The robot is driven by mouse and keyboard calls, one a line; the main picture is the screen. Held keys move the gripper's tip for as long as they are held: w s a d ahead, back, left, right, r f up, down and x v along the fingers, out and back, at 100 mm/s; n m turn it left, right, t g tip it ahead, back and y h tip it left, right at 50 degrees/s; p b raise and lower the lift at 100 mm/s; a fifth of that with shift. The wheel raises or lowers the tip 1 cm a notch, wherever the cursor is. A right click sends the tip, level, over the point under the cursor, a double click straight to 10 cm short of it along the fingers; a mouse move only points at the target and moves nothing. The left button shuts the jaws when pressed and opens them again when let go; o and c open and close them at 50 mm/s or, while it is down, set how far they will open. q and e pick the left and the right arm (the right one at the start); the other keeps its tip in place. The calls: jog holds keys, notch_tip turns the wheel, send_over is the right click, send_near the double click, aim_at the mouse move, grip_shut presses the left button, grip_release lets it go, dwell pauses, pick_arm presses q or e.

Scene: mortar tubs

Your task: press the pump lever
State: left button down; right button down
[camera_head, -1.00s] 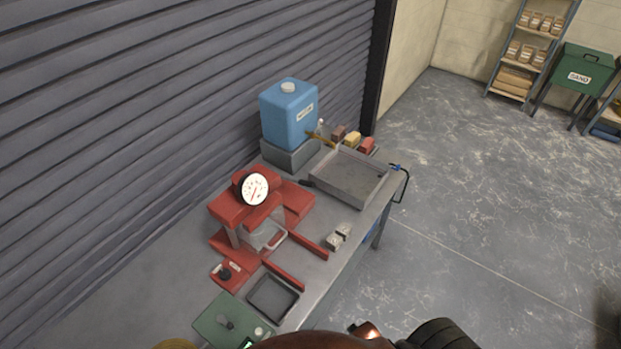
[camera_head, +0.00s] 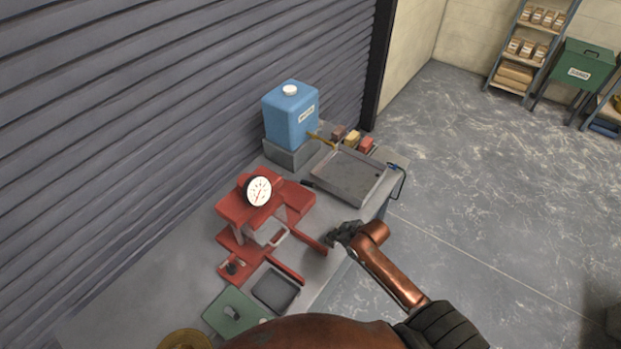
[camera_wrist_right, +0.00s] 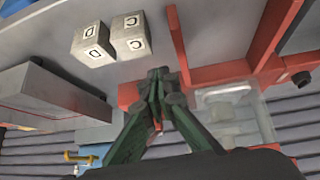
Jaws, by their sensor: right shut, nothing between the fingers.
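A red press (camera_head: 235,207) with a white round gauge (camera_head: 259,191) stands on the grey bench. Two red bars, one on the right (camera_head: 308,242) and one on the left (camera_head: 285,271), run from it toward the bench front. A small red plate with a black knob (camera_head: 232,267) sits beside it. I cannot tell for sure which part is the pump lever. My right gripper (camera_head: 338,236) is shut and empty over the front edge, close to the right bar's end. In the right wrist view, its fingertips (camera_wrist_right: 160,74) overlap the red press. My left gripper is out of view.
Two lettered cubes, D (camera_wrist_right: 91,44) and C (camera_wrist_right: 127,36), lie near the gripper; the arm hides them in the head view. A grey tray (camera_head: 350,178), blue tank (camera_head: 290,115), black tray (camera_head: 275,289) and green box (camera_head: 233,314) stand on the bench.

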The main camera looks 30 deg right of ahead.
jog(key=w+d+r+n+t+y, duration=0.1)
jog(key=w+d+r, duration=0.1)
jog(key=w+r, duration=0.5)
jog(key=w+d+r+n+t+p, duration=0.1)
jog(key=w+r, duration=0.5)
jog(key=r, duration=0.6)
jog(key=shift+w+d+r+t+y, duration=0.35)
jog(key=shift+w+d+t+y, duration=0.05)
jog(key=shift+d+t, duration=0.2)
jog(key=p, duration=0.3)
send_over(310, 184)
jog(key=w+a, duration=0.1)
jog(key=a, duration=0.1)
notch_tip(310, 184, down, 6)
jog(key=shift+s+d+f+p, duration=0.2)
jog(key=shift+d+f+p, duration=0.2)
jog(key=shift+f, duration=0.15)
jog(key=shift+s+d+f+p, duration=0.25)
jog(key=shift+d+f, duration=0.1)
jog(key=shift+f, duration=0.2)
jog(key=shift+s+d+f, duration=0.1)
jog(key=shift+d+f, duration=0.2)
jog(key=shift+f, duration=0.35)
